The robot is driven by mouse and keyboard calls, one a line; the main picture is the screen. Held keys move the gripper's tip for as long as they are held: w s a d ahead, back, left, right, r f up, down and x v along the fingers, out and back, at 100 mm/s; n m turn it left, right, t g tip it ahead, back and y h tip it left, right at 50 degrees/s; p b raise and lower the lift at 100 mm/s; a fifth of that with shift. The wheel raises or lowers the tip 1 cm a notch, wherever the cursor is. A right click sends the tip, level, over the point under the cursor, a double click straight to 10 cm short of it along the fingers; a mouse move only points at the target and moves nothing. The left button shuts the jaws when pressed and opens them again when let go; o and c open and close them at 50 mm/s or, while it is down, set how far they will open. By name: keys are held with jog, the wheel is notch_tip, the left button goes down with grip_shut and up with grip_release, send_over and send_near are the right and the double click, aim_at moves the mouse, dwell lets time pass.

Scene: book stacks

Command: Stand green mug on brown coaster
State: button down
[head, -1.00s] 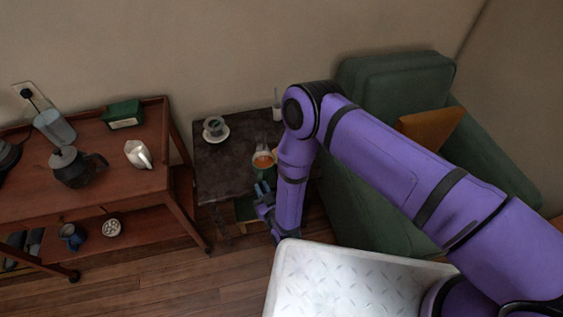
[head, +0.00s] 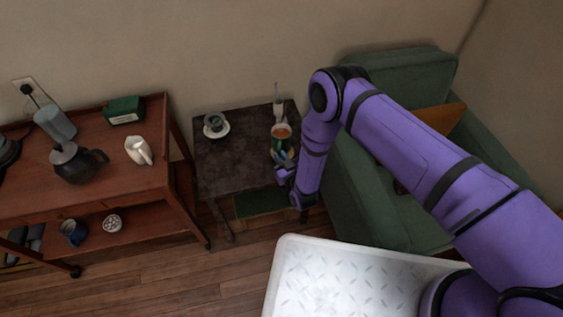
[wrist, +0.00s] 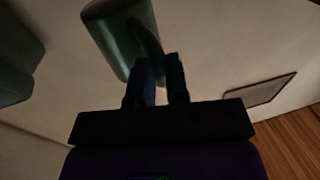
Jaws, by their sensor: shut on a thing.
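The green mug (head: 281,143) holds an orange-brown liquid and looks roughly upright at the right side of the dark side table (head: 225,170). My gripper (head: 283,158) is at its near side. In the wrist view the mug (wrist: 113,38) is beyond the fingers (wrist: 160,65), which are shut on its handle side. I cannot tell from the head view how high the mug is above the tabletop. I cannot make out the brown coaster; the mug and arm hide part of the table's right side.
A cup on a white saucer (head: 215,131) stands at the table's back left. A slim container with a straw (head: 278,106) stands just behind the mug. The green armchair (head: 395,75) is close on the right, a wooden trolley (head: 100,190) on the left. The table's middle is clear.

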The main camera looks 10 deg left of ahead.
jog(key=shift+w+d+f, duration=0.1)
jog(key=shift+w, duration=0.25)
jog(key=shift+f, duration=1.6)
jog(key=shift+f, duration=0.15)
jog(key=c, duration=1.1)
grip_release()
jog(key=shift+s, duration=0.15)
jog(key=v, duration=1.1)
jog(key=shift+s+d, duration=0.3)
